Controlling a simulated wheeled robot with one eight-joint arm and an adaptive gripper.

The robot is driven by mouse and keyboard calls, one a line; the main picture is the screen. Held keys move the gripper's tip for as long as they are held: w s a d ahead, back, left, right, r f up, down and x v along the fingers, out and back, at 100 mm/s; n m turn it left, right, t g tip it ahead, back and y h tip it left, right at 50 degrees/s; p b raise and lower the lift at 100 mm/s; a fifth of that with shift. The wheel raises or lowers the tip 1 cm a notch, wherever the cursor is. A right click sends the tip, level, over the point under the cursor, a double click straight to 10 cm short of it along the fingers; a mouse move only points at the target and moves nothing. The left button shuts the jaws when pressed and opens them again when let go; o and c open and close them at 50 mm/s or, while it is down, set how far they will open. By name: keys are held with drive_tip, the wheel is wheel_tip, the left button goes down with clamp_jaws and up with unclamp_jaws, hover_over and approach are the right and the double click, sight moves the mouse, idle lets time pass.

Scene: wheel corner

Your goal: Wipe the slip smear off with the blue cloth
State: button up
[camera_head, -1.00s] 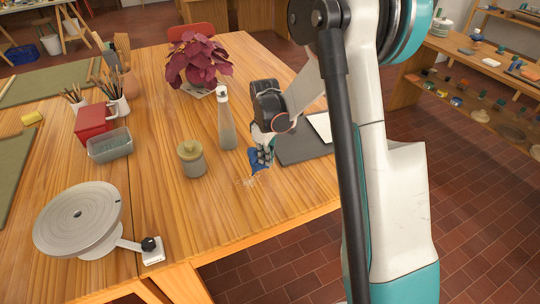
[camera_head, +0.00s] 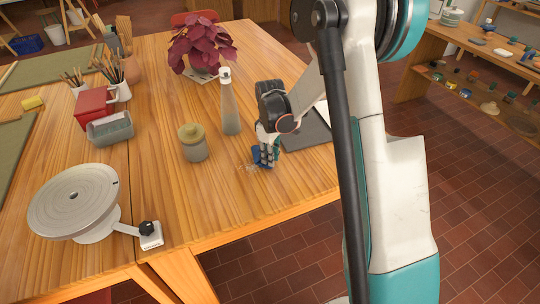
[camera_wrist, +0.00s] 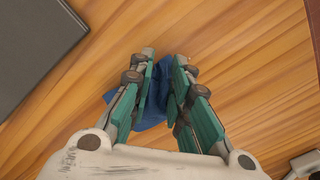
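My gripper (camera_head: 268,160) points down at the wooden table (camera_head: 215,205), near its front right part. It is shut on the blue cloth (camera_wrist: 150,118), which bunches between and beside the teal fingers in the wrist view. The cloth also shows at the fingertips in the head view (camera_head: 257,156), at or just above the tabletop; I cannot tell if it touches. The slip smear (camera_head: 245,168) is a faint pale patch just left of the cloth. Part of it may be hidden behind my gripper. In the wrist view I cannot make out the smear.
A lidded jar (camera_head: 193,143) and a bottle (camera_head: 229,105) stand left of my gripper. A dark flat board (camera_head: 305,132) lies close on the right. A potted red plant (camera_head: 200,48) is behind. A turntable wheel (camera_head: 75,200) is at front left.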

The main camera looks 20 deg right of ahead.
drive_tip(key=o, duration=0.9)
drive_tip(key=shift+f, duration=0.2)
drive_tip(key=shift+f, duration=1.3)
drive_tip(key=shift+s+r, duration=0.1)
drive_tip(key=c, duration=0.9)
drive_tip(key=shift+r, duration=0.2)
drive_tip(key=shift+c, duration=0.5)
drive_tip(key=shift+r, duration=0.15)
drive_tip(key=c, duration=0.5)
drive_tip(key=shift+d, duration=0.1)
clamp_jaws()
